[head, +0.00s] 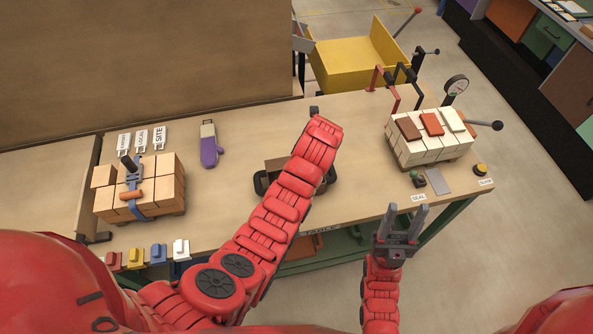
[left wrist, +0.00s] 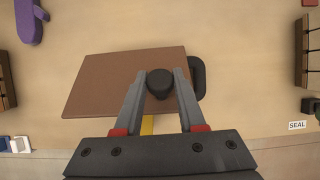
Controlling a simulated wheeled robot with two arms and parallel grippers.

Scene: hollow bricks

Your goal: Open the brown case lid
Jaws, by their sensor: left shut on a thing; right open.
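The brown lid (left wrist: 110,85) fills the middle of the left wrist view, slightly askew, with a black round knob (left wrist: 160,83) on it. My left gripper (left wrist: 160,88) is shut on this knob. A black handle (left wrist: 197,77) shows at the lid's right edge, and a bit of yellow (left wrist: 147,125) shows below it. I cannot tell how high the lid is. In the head view, my left arm hides most of the brown case (head: 275,164) and its left gripper. A black handle (head: 260,184) shows at the case's left. My right gripper (head: 402,215) is open and empty at the table's front edge.
A strapped stack of tan bricks (head: 165,185) stands left, with a purple tool (head: 208,145) beside it. A stack of pale bricks (head: 430,150) stands right. Small coloured blocks (head: 158,252) line the front left. A yellow bin (head: 350,65) stands behind the table.

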